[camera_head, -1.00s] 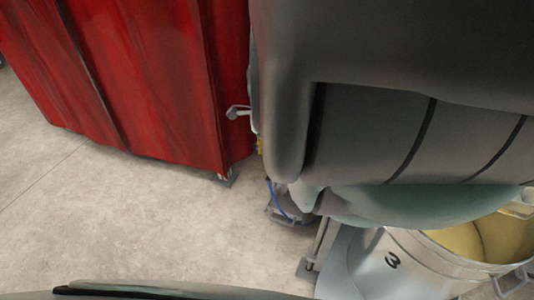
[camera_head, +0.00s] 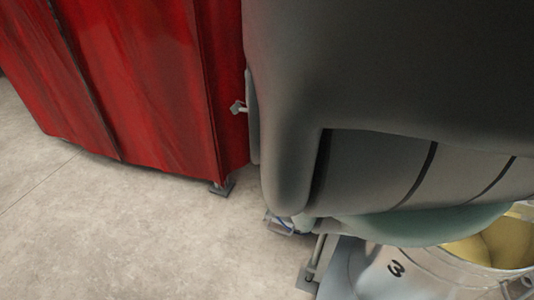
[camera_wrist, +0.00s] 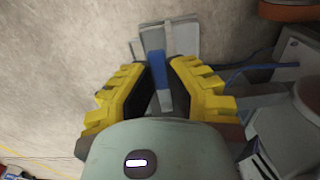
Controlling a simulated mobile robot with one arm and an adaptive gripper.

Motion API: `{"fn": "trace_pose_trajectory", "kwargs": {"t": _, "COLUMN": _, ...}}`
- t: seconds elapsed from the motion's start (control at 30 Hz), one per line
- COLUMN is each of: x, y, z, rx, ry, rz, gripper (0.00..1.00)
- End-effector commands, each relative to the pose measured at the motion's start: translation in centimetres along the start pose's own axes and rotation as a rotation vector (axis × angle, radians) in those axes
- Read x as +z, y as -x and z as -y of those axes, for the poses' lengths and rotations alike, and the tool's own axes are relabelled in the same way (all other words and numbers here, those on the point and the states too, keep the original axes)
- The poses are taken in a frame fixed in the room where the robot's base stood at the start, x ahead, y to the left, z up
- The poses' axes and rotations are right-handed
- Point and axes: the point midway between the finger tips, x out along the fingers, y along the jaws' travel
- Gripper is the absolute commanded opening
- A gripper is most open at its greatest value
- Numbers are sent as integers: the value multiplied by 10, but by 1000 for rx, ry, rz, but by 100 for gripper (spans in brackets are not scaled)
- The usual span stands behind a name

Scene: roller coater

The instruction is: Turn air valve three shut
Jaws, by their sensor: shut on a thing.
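In the wrist view, my gripper (camera_wrist: 160,85) has its two yellow-and-black fingers close together around a blue lever (camera_wrist: 158,70), taken as the air valve's handle. The lever stands nearly upright in the picture between the fingers, and its lower part is partly hidden by them. A grey plate and fitting (camera_wrist: 183,38) lie behind it. No number on the valve can be read. In the head view my arm hides the gripper and the valve.
A metal pail (camera_head: 385,270) marked 3, with yellow contents, stands at the lower right. A red curtain (camera_head: 150,90) hangs at left above a foot on the floor. Bare floor (camera_head: 120,220) is free at lower left. A blue hose (camera_wrist: 245,70) runs right of the gripper.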

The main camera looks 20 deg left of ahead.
Motion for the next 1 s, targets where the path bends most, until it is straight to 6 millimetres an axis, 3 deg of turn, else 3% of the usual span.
{"fn": "trace_pose_trajectory", "kwargs": {"t": 0.2, "x": -2, "y": -3, "z": 0, "rx": 1, "ry": -3, "rz": -2, "gripper": 0}}
{"fn": "trace_pose_trajectory", "kwargs": {"t": 0.23, "x": -2, "y": -3, "z": 0, "rx": 1, "ry": -3, "rz": -2, "gripper": 17}}
{"fn": "trace_pose_trajectory", "kwargs": {"t": 0.5, "x": -1, "y": -1, "z": 0, "rx": 0, "ry": -2, "rz": -1, "gripper": 45}}
{"fn": "trace_pose_trajectory", "kwargs": {"t": 1.0, "x": 0, "y": 8, "z": 2, "rx": -5, "ry": 0, "rz": 2, "gripper": 46}}
